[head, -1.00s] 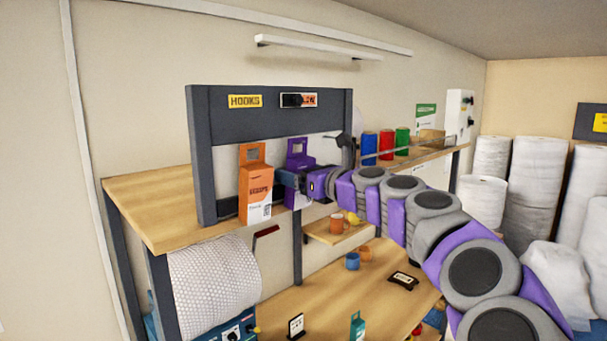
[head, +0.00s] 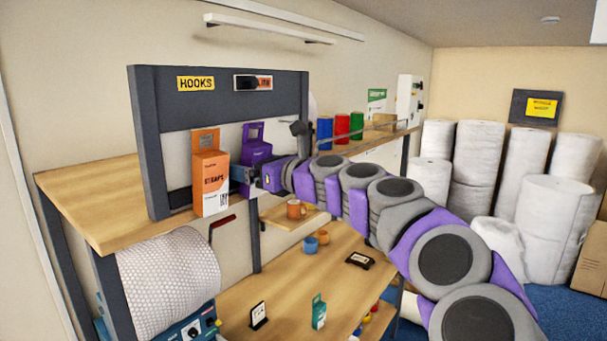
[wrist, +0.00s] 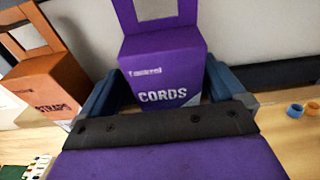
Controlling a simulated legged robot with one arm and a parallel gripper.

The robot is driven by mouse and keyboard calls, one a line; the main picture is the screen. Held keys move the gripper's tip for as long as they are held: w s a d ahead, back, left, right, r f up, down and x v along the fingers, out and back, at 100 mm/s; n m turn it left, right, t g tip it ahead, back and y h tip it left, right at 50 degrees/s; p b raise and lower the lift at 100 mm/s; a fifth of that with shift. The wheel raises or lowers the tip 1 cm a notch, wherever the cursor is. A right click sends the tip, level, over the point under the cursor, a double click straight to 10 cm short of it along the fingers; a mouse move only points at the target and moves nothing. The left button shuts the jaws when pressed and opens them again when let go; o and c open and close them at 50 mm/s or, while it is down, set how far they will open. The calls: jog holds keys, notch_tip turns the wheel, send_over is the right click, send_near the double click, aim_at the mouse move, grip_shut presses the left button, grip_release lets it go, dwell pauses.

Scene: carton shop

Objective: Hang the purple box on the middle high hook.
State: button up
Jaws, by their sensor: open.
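The purple box (head: 257,147), with a windowed hang tab on top, is upright below the dark rack beam, right of an orange box. In the wrist view the purple box (wrist: 160,70) is labelled CORDS and faces me squarely. My gripper (head: 240,176) is in front of it in the head view. In the wrist view the blue-grey fingers of my gripper (wrist: 162,88) are open, one on each side of the box's lower part. I cannot tell if they touch it. The hook at its tab is not visible, so I cannot tell whether the tab is on it.
The orange STRAPS box (head: 210,184) stands close on the left. The dark rack frame (head: 150,150) carries a HOOKS sign (head: 196,83). Coloured spools (head: 341,126) stand on a shelf to the right. Mugs (head: 296,209) are below. White rolls (head: 480,165) stand far right.

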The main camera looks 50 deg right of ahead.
jog(key=s+d, duration=0.2)
jog(key=s, duration=1.4)
jog(key=shift+s+r+b, duration=0.3)
jog(key=shift+b, duration=0.1)
